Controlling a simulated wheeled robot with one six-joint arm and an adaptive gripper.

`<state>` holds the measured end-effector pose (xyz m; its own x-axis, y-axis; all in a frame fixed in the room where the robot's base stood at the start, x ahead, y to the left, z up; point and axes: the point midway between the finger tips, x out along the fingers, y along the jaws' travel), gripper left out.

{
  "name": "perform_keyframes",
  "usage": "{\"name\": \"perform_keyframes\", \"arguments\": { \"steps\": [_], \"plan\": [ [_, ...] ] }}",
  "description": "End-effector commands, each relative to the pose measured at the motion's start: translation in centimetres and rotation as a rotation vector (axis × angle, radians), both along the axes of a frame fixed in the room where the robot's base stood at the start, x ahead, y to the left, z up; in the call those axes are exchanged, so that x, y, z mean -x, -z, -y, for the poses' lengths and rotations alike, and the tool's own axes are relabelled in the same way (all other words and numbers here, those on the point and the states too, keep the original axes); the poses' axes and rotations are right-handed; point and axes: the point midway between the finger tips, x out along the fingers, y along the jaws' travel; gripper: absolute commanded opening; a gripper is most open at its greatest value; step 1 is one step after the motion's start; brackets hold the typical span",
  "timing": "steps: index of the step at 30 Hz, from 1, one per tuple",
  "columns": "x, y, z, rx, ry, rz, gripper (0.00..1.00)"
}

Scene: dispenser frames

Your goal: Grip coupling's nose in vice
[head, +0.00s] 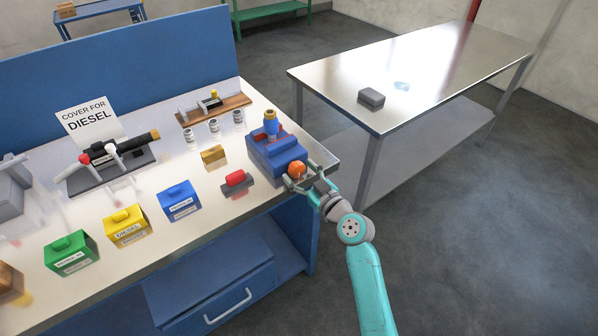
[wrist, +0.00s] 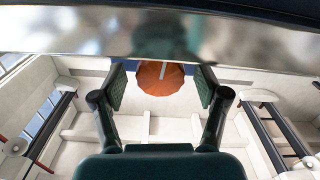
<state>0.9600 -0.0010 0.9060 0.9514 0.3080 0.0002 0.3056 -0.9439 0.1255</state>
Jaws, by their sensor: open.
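The blue vice (head: 268,160) stands at the right end of the workbench. A blue piece with a brass-yellow top, which looks like the coupling (head: 271,124), stands upright at the vice's jaws; I cannot tell whether the jaws touch it. The vice's orange knob (head: 296,169) faces the front. My gripper (head: 306,178) is open at the knob. In the wrist view the knob (wrist: 160,78) sits between the spread fingers of my gripper (wrist: 161,88), with a gap visible on both sides. The coupling is not seen in the wrist view.
A red cylinder on a small plate (head: 236,183) and a brass block (head: 214,157) lie left of the vice. Blue (head: 180,202), yellow (head: 127,227) and green (head: 71,254) boxes line the front. A steel table (head: 430,70) stands behind right, across open floor.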

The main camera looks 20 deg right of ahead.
Motion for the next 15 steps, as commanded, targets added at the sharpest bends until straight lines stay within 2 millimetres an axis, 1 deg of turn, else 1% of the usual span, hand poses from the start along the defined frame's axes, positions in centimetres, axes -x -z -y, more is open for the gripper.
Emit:
{"name": "perform_keyframes", "arguments": {
  "steps": [3,11,12,13,14,15],
  "plan": [
    [-0.53,-0.01,-0.21,0.000,0.000,0.000,0.74],
    [-0.61,0.00,-0.22,-0.001,0.000,0.000,0.74],
    [-0.61,0.00,-0.22,-0.001,0.000,0.000,0.69],
    [-0.60,0.00,-0.22,-0.001,0.000,0.000,0.61],
    [-0.60,0.00,-0.22,-0.001,0.000,0.000,0.54],
    [-0.60,0.00,-0.22,-0.001,0.000,0.000,0.44]
  ]
}}
